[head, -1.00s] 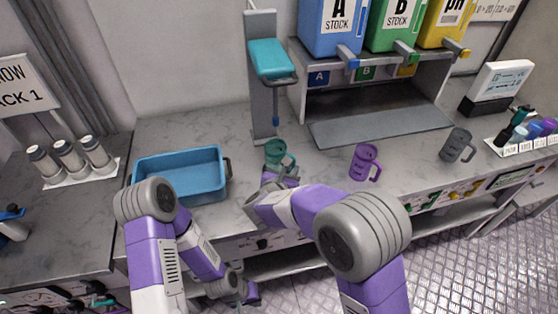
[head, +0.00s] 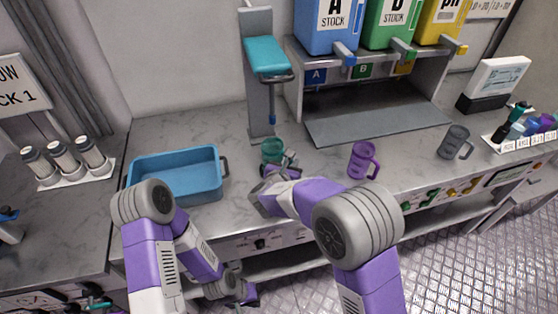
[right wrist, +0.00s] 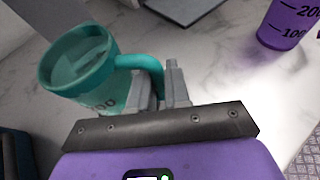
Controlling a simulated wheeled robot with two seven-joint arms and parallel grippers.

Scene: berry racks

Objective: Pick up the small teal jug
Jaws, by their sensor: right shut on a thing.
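The small teal jug (head: 271,149) stands on the counter in front of the dispenser post. In the right wrist view the jug (right wrist: 85,75) is at the left, with its handle reaching toward the fingers. My right gripper (right wrist: 160,90) is shut on the jug's handle (right wrist: 146,65). In the head view the right gripper (head: 288,162) is beside the jug, partly hidden by its own wrist. My left gripper (head: 245,295) hangs low in front of the counter, away from the jug; its finger gap is not clear.
A blue tub (head: 178,176) sits left of the jug. A purple jug (head: 362,160) and a grey jug (head: 454,142) stand to the right. The teal-topped dispenser post (head: 260,75) rises just behind the teal jug.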

